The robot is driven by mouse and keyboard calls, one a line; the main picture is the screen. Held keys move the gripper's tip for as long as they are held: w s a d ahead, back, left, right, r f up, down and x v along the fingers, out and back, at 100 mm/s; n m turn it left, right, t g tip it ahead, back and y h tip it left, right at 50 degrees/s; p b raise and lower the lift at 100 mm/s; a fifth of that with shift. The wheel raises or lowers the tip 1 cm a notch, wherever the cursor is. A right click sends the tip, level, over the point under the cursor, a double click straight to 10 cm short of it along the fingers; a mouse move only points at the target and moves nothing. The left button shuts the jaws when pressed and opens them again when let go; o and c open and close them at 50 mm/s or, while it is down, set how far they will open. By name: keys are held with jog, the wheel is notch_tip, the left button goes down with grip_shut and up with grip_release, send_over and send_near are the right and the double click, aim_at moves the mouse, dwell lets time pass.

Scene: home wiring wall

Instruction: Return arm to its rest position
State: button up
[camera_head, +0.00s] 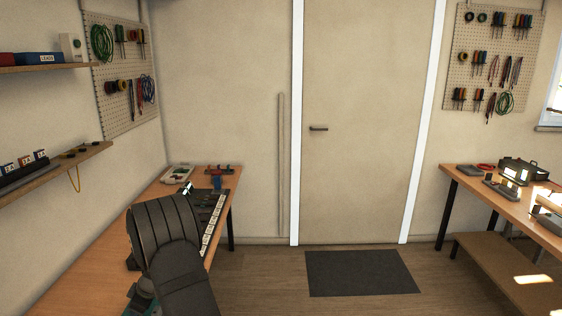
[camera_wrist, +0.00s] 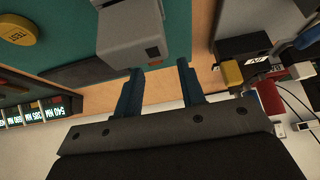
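In the wrist view my gripper (camera_wrist: 158,66) shows two dark blue fingers with a clear gap between them. Nothing is visibly clamped in the gap. A grey box-shaped part (camera_wrist: 130,35) sits just beyond the fingers, overlapping the left one in the picture; I cannot tell whether they touch. In the head view my dark arm reaches over the left workbench (camera_head: 85,262), and its links hide most of the gripper. No mark of a rest position shows.
A green panel with a yellow TEST button (camera_wrist: 18,28) and a row of labelled modules (camera_wrist: 35,112) lie close by. Connectors and cables (camera_wrist: 290,60) are at the right. A right bench (camera_head: 470,185) stands across the room. The floor mat (camera_head: 360,273) is clear.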

jog(key=shift+a+r+h, duration=0.1)
jog(key=shift+a+h, duration=0.65)
jog(key=shift+h, duration=0.65)
jog(key=a+h, duration=0.1)
jog(key=h, duration=0.2)
jog(key=shift+a+f, duration=0.2)
jog(key=shift+a, duration=0.15)
jog(key=shift+d+r, duration=0.1)
jog(key=shift+r, duration=1.85)
